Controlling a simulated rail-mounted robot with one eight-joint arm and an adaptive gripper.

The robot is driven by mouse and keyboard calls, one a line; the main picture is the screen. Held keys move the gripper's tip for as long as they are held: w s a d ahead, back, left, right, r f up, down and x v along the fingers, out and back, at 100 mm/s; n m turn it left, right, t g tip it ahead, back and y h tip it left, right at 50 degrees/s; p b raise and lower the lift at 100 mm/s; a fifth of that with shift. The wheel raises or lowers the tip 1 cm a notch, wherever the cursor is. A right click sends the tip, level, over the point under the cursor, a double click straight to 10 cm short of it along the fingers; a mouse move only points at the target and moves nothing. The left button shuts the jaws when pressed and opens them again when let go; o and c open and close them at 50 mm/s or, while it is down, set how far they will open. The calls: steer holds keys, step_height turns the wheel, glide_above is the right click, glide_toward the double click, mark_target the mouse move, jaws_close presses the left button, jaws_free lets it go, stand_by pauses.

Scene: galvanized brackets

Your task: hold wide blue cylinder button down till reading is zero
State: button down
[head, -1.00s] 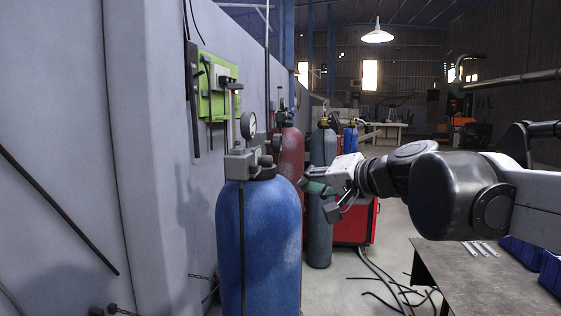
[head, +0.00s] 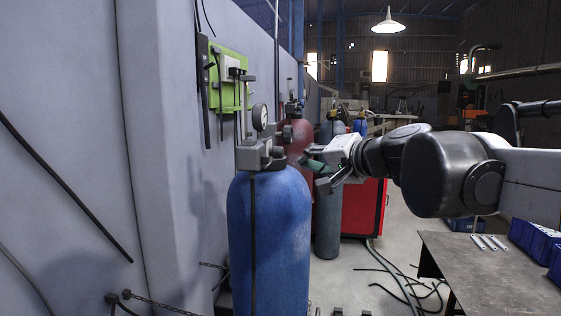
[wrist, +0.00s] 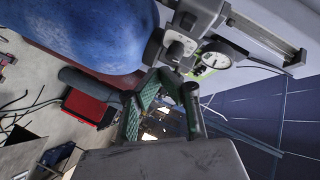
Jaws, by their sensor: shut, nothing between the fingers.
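The wide blue cylinder (head: 272,245) stands upright by the grey wall and fills the upper left of the wrist view (wrist: 80,30). A grey valve block (head: 256,157) sits on its top, with a round white-faced gauge (head: 260,117) above. The gauge (wrist: 216,60) also shows in the wrist view, but its reading is too small to tell. A dark round knob or button (wrist: 177,50) is on the block's near side. My gripper (head: 308,165) is shut and empty, to the right of the valve block. In the wrist view its fingertips (wrist: 168,76) point towards the knob; contact cannot be told.
Red (head: 299,140) and dark grey (head: 328,225) cylinders and a red cabinet (head: 362,208) stand behind. A green panel (head: 229,80) is on the wall. A metal table (head: 490,275) with blue bins (head: 535,238) is at right. Hoses lie on the floor.

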steer(key=shift+w+a, duration=0.25)
steer(key=shift+a, duration=1.05)
steer(key=shift+w+a, duration=0.2)
steer(key=shift+a, duration=1.05)
steer(key=shift+a, duration=0.1)
steer(key=shift+a, duration=0.3)
steer(key=shift+w+a, duration=0.15)
steer(key=shift+a, duration=0.35)
stand_by(1.5)
steer(key=shift+d, duration=0.1)
steer(key=shift+s+d, duration=0.2)
steer(key=shift+d, duration=0.6)
steer(key=shift+d, duration=0.15)
steer(key=shift+s+d, duration=0.2)
steer(key=shift+d, duration=1)
steer(key=shift+s+d, duration=0.2)
steer(key=shift+d, duration=0.95)
